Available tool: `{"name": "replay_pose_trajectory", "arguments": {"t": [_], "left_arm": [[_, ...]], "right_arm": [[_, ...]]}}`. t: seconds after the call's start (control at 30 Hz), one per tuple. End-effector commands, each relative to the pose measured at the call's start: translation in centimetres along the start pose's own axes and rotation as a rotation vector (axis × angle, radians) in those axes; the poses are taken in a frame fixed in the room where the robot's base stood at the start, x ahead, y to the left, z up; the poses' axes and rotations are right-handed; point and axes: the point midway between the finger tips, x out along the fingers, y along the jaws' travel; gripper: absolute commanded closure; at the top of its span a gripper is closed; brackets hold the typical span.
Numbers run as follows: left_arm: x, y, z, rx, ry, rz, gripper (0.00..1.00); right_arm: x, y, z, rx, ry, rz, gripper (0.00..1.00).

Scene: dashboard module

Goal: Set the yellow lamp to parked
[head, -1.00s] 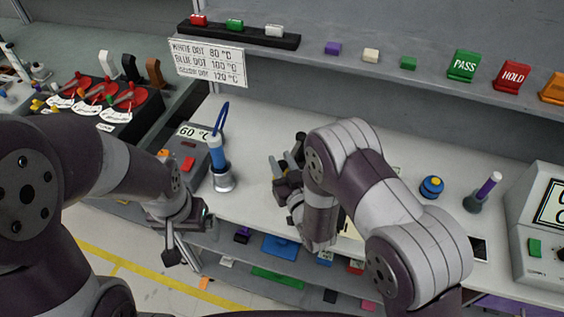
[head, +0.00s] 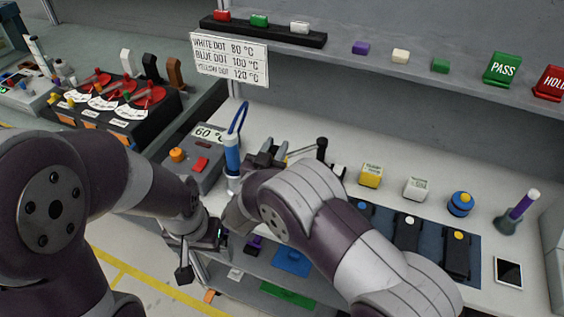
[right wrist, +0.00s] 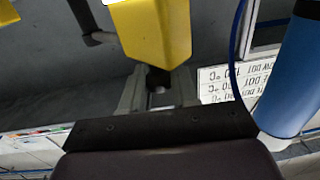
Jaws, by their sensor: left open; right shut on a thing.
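A yellow block-shaped piece (right wrist: 155,35) fills the top middle of the right wrist view, at the fingertips of my right gripper (right wrist: 158,85). A dark crank-shaped rod (right wrist: 92,38) shows beside it. I cannot tell whether this piece is the yellow lamp. In the head view my right gripper (head: 265,152) is shut above the table, right of the blue tool; the piece is mostly hidden, and a thin rod with a black knob (head: 322,149) sticks out rightward. A yellow block (head: 370,176) stands on the table. My left gripper (head: 204,254) is open and empty at the table's front left.
The blue tool (head: 232,160) with its cable stands close left of my right gripper, beside a grey 60 °C unit (head: 190,165). A shelf overhangs behind.

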Motion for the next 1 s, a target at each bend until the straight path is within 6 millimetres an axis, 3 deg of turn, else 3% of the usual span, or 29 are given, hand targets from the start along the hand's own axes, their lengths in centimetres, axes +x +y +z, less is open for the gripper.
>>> {"name": "replay_pose_trajectory", "arguments": {"t": [0.3,0.83,0.87,0.9,1.0], "left_arm": [[1.4,0.0,0.2,0.0,0.0,0.0,0.07],[1.6,0.0,0.2,0.0,0.0,0.0,0.07],[1.6,0.0,0.2,0.0,0.0,0.0,0.07],[1.6,0.0,0.2,0.0,0.0,0.0,0.07],[1.6,0.0,0.2,0.0,0.0,0.0,0.07]], "right_arm": [[1.3,-1.2,-0.3,0.006,0.007,0.118,1.0],[1.6,-1.3,-0.5,0.005,0.009,0.143,1.0],[1.6,-1.3,-0.5,0.005,0.009,0.143,0.68],[1.6,-1.3,-0.5,0.005,0.009,0.143,0.55],[1.6,-1.3,-0.4,0.004,0.007,0.143,0.51]]}}
